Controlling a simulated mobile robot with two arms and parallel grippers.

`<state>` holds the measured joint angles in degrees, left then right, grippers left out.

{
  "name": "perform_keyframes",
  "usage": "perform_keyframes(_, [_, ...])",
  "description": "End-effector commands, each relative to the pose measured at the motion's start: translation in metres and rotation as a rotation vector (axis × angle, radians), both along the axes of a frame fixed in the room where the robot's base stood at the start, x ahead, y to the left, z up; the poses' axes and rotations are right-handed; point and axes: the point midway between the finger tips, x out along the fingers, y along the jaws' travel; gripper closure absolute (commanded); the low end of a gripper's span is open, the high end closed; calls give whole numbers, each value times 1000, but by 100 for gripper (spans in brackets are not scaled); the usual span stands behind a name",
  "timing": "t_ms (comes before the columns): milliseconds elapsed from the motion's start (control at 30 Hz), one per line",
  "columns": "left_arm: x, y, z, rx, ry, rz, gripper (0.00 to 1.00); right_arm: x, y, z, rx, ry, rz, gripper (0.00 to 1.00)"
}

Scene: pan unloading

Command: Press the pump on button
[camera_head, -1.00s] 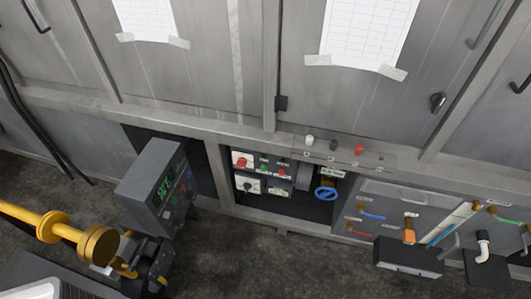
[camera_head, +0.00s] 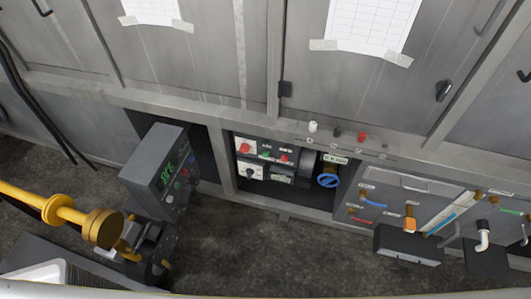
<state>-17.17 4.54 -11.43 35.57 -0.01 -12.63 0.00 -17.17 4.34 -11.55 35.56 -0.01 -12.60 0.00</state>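A recessed control panel (camera_head: 262,174) in the lower cabinet carries red, green and black controls. A green button (camera_head: 265,155) sits between red ones; the labels are too small to read, so I cannot tell which is the pump on button. My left gripper (camera_head: 158,248), on the yellow arm, is just below this box and well left of and below the panel. Its fingers are dark and small, so its opening is unclear. My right gripper is out of view.
White, black and red knobs (camera_head: 362,136) stand on the ledge above the panel. A blue round handwheel (camera_head: 327,181) is right of it. A panel with coloured valve handles (camera_head: 410,200) is further right. Dark floor (camera_head: 270,250) lies open in front.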

Motion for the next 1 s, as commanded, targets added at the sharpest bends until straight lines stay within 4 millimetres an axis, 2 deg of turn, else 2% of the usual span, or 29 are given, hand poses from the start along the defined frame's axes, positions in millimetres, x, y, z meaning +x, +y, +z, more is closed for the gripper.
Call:
perform_keyframes(400, [0, 1, 0, 1, -1, 0, 26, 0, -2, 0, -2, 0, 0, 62])
perform_keyframes(467, [0, 1, 0, 1, -1, 0, 33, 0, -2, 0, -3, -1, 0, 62])
perform_keyframes(900, [0, 1, 0, 1, 0, -1, 100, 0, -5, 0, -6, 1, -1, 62])
perform_keyframes(1000, [0, 1, 0, 1, 0, -1, 100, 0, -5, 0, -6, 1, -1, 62])
